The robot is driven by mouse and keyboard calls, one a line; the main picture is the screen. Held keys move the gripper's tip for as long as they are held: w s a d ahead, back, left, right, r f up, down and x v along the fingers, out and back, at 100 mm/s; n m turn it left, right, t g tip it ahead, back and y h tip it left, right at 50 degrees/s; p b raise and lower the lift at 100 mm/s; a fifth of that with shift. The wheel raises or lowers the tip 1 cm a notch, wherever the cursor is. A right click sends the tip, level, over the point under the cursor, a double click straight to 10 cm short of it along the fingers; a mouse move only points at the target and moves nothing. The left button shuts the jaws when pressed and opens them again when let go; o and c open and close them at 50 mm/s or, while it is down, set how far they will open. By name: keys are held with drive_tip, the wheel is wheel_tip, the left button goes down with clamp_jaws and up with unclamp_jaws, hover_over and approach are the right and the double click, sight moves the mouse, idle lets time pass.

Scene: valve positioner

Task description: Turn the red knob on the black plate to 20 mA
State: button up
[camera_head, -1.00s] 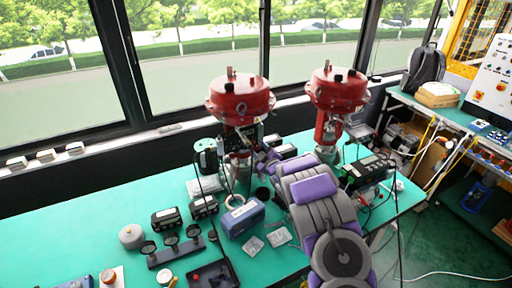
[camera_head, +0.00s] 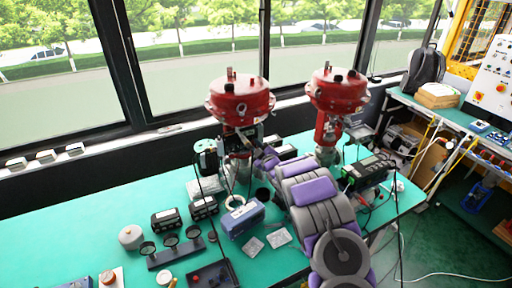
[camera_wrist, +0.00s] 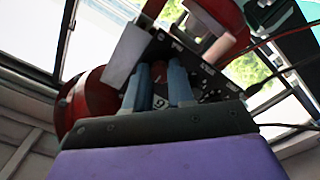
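In the wrist view the black plate (camera_wrist: 208,82) with white markings is mounted tilted in front of my gripper (camera_wrist: 160,76). Its two blue-grey fingers are apart and reach up to the plate. A small dark red shape, apparently the red knob (camera_wrist: 158,68), shows between the fingertips; most of it is hidden. I cannot tell whether the fingers touch it, nor read the knob's setting. In the head view my arm reaches to the left red-topped valve (camera_head: 240,98), and the plate and knob cannot be made out there.
A second red-topped valve (camera_head: 337,90) stands just right of the arm. A blue-grey box (camera_head: 240,217), black meters (camera_head: 166,219) and small parts lie on the green table (camera_head: 75,228). Thin cables hang near the valves. In the wrist view, a pale bracket (camera_wrist: 125,55) stands near the fingers.

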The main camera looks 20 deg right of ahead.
clamp_jaws()
